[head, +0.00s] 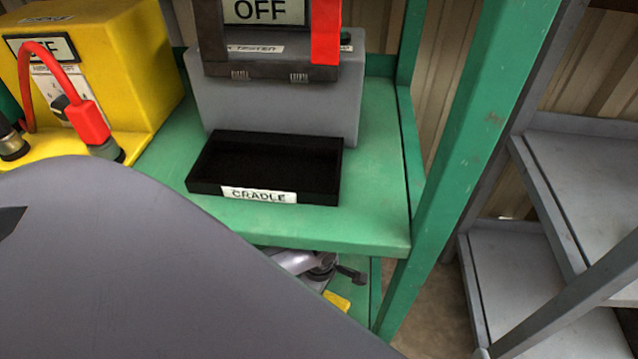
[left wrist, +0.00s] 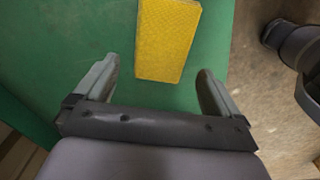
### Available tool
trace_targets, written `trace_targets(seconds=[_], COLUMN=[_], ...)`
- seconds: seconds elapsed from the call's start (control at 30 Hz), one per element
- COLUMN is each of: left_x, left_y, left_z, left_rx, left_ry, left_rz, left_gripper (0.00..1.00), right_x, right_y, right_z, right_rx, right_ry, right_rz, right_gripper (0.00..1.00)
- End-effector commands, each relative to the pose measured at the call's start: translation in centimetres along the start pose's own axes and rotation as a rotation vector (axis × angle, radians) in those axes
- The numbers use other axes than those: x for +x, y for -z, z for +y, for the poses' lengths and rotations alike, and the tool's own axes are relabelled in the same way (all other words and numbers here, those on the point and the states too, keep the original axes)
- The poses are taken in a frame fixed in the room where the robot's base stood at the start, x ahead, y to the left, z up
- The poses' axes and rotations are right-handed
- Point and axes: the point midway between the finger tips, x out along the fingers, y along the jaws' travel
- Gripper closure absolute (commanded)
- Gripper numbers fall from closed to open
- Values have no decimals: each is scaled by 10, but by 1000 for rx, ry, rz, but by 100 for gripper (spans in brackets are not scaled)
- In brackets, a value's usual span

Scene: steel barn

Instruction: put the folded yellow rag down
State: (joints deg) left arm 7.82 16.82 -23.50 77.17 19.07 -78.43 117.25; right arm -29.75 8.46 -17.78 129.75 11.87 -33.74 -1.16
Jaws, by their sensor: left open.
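The folded yellow rag (left wrist: 167,40) lies flat on a green shelf surface (left wrist: 70,40) in the left wrist view, near the shelf's right edge. My left gripper (left wrist: 157,70) is open and empty. Its two fingers stand apart on either side of the rag's near end, with gaps on both sides and no visible contact. In the head view a small corner of the rag (head: 337,300) shows on the lower green shelf (head: 362,305), below the upper shelf. Part of my left gripper (head: 325,268) shows just above it; my grey arm hides the rest. My right gripper is not in view.
The upper green shelf (head: 375,210) holds a black tray labelled CRADLE (head: 200,165), a grey tester (head: 275,105) and a yellow box (head: 150,60). A green post (head: 455,150) stands on the right. Grey shelves (head: 590,165) stand beyond it.

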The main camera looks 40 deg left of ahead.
Motion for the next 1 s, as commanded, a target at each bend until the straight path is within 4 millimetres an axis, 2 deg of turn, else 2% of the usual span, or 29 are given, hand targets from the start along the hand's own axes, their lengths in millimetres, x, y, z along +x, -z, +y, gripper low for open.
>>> trace_targets(seconds=[0.03, 0.1, 0.3, 0.4, 0.57, 1.0], left_x=[-19, -33, -66, -76, -82, -81], left_y=[0, 0, 0, 0, 0, 0], left_z=[0, 0, 0, 0, 0, 0], left_rx=[0, 1, 1, 0, 0, 0], left_ry=[-1, -2, -1, 0, 1, 1], left_rz=[-1, -1, -1, -1, 0, 0], left_gripper=[3, 3, 3, 3, 3, 3], right_x=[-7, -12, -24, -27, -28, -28], right_y=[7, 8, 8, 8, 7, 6], right_z=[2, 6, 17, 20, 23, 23], right_rx=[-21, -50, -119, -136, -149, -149], right_ry=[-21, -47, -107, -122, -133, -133], right_rz=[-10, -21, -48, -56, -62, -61], right_gripper=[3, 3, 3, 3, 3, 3])
